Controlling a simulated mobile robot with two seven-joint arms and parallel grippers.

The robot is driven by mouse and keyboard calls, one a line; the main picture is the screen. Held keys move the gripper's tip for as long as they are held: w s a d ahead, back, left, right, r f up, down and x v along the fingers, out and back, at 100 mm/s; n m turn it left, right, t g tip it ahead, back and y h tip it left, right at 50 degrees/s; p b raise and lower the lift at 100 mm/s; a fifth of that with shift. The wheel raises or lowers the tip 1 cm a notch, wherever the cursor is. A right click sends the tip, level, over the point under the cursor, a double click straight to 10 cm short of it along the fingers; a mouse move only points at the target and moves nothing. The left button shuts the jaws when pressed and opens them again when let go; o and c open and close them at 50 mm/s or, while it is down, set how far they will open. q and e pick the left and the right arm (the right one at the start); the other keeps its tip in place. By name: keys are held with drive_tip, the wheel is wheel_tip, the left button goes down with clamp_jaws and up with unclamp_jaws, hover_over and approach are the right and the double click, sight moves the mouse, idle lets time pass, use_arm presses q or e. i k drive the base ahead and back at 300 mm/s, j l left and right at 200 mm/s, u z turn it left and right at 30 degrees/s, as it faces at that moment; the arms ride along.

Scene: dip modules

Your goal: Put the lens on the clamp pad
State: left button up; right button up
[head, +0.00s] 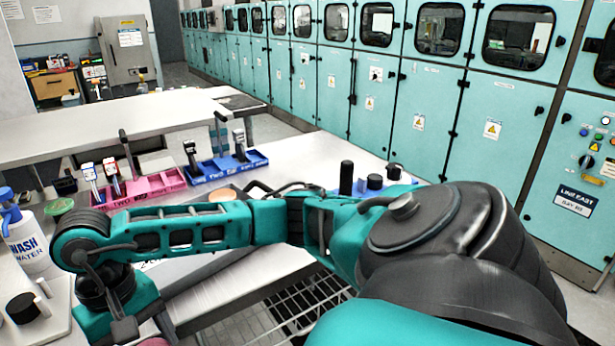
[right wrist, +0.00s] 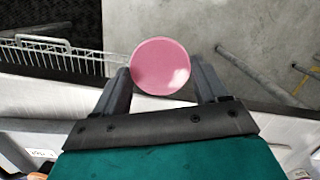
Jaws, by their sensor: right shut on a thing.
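The lens (right wrist: 160,67) is a pink round disc, held between the two dark fingers of my right gripper (right wrist: 160,72) in the right wrist view. A pink sliver of it seems to show at the bottom edge of the head view (head: 155,342). My right arm comes in from the right and its hand hangs at the lower left of the head view, with the fingertips cut off. I cannot tell the clamp pad for sure; a pale plate with a black knob (head: 22,308) stands at the lower left. My left gripper is not in view.
Pink trays (head: 165,182) and a blue tray (head: 208,172) with upright modules stand on the white bench. A wash bottle (head: 30,240) stands at the left. Black posts (head: 346,177) stand behind my arm. A wire rack (head: 300,305) shows below the bench edge.

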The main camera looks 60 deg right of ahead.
sight(375, 176)
drive_tip(key=k+l, duration=0.2)
drive_tip(key=l, duration=0.2)
drive_tip(key=k+l, duration=0.2)
drive_tip(key=l, duration=0.2)
drive_tip(key=k+l, duration=0.25)
drive_tip(key=l, duration=0.15)
drive_tip(key=k+l, duration=0.2)
drive_tip(key=l, duration=0.2)
drive_tip(key=k+l, duration=0.2)
drive_tip(key=l, duration=0.15)
drive_tip(key=k+l, duration=0.2)
drive_tip(key=l, duration=0.2)
